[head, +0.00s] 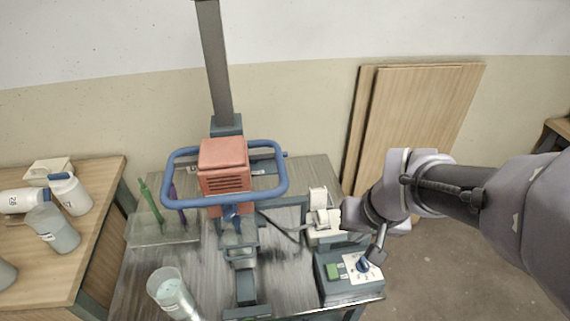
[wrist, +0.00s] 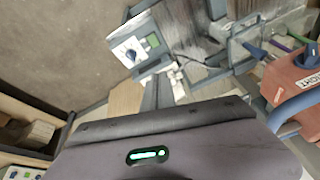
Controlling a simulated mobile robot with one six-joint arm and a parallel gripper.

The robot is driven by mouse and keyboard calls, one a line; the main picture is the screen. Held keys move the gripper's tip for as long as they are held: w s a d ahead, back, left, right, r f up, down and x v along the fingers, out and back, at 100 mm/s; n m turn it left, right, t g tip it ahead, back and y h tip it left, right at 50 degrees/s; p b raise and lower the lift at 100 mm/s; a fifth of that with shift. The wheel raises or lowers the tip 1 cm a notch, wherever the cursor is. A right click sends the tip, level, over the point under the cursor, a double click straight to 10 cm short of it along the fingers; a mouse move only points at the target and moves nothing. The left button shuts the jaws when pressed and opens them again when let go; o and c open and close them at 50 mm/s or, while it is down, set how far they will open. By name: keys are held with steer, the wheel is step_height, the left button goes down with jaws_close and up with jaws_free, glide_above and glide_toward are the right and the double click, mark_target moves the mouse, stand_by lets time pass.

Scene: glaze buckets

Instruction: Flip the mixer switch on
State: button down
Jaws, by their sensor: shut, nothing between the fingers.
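The mixer (head: 224,165) has an orange-red motor head with a blue handle loop; its head also shows in the wrist view (wrist: 290,78). A grey control box (head: 347,290) stands at the bench's front right. It carries a green switch (head: 333,271) and a white plate with a blue knob (head: 362,265). The wrist view shows the green switch (wrist: 153,42) and knob (wrist: 130,54) upside down. The switch's position is too small to tell. My gripper (head: 376,252) is shut and empty, pointing down close over the knob; contact cannot be told. Its fingertips are not clear in the wrist view.
White fittings (head: 322,225) stand just behind the box. A clear cup (head: 172,293) and a tray (head: 150,232) with green and purple tools are on the left of the bench. Wooden boards (head: 425,115) lean behind.

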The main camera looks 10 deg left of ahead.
mark_target(331, 265)
steer(key=w+f+n+g, duration=0.1)
steer(key=w+f+n, duration=0.2)
steer(key=f, duration=0.9)
steer(key=shift+w+a+f+g, duration=0.3)
steer(key=shift+w+a, duration=0.05)
steer(key=shift+w, duration=0.85)
steer(key=shift+h, duration=0.3)
steer(key=f+b, duration=0.1)
steer(key=f, duration=0.3)
steer(key=w+f+b, duration=0.1)
steer(key=f+b, duration=0.1)
steer(key=f, duration=0.3)
steer(key=w+f+b, duration=0.1)
steer(key=f+b, duration=0.1)
steer(key=f, duration=0.2)
steer(key=shift+w+a+f, duration=0.15)
steer(key=shift+a+f, duration=0.15)
steer(key=shift+f, duration=0.15)
